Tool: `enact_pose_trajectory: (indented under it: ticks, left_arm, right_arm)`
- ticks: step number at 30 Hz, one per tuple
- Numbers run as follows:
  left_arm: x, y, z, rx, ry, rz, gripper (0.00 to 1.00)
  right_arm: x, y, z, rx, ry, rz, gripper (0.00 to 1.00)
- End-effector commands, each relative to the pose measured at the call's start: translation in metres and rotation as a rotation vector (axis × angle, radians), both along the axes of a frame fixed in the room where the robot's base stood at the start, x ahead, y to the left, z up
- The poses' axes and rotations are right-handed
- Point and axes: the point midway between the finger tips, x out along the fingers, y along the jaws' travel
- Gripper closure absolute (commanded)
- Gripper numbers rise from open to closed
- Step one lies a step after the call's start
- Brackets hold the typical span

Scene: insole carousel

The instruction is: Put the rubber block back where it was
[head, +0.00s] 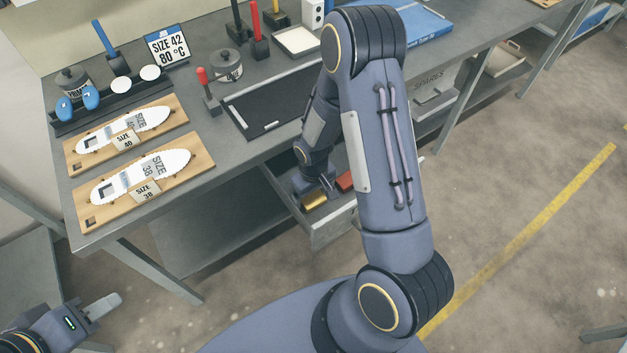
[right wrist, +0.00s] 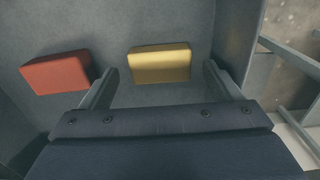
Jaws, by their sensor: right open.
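Two blocks lie in the open drawer (head: 335,229): a yellow block (head: 315,200) and a red block (head: 345,181). I cannot tell which one is the rubber block. In the right wrist view the yellow block (right wrist: 160,65) lies flat on the drawer floor, ahead of and between the fingers of my right gripper (right wrist: 159,72). That gripper is open and holds nothing. The red block (right wrist: 56,72) is outside the left finger. In the head view my arm partly hides the drawer. My left gripper (head: 103,306) is at the bottom left, away from the bench; its jaw gap is unclear.
The bench (head: 225,145) above the drawer carries two insole boards, size 40 (head: 75,158) and size 38 (head: 190,180), a black tray (head: 262,122), a red-handled tool (head: 207,90) and a pot (head: 228,66). The drawer walls stand close around my right gripper.

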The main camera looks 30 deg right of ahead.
Motion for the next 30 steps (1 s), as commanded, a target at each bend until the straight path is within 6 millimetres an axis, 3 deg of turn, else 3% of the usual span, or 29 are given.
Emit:
enact_pose_trajectory:
  ticks: [9, 20, 25, 30]
  left_arm:
    - [0.0, 0.0, -0.002, 0.0, 0.001, 0.0, 0.64]
    - [0.0, 0.0, -0.002, 0.0, 0.001, 0.0, 0.64]
    - [0.0, 0.0, -0.002, 0.0, 0.001, 0.0, 0.64]
    - [0.0, 0.0, -0.002, 0.0, 0.001, 0.0, 0.64]
  right_arm:
    - [0.001, 0.001, 0.07, 0.002, -0.007, 0.001, 0.15]
    - [-0.003, 0.001, 0.116, 0.019, -0.016, -0.015, 0.15]
    - [-0.026, 0.004, 0.17, 0.121, -0.096, -0.091, 0.15]
    - [-0.072, 0.012, 0.234, 0.251, -0.221, -0.164, 0.15]
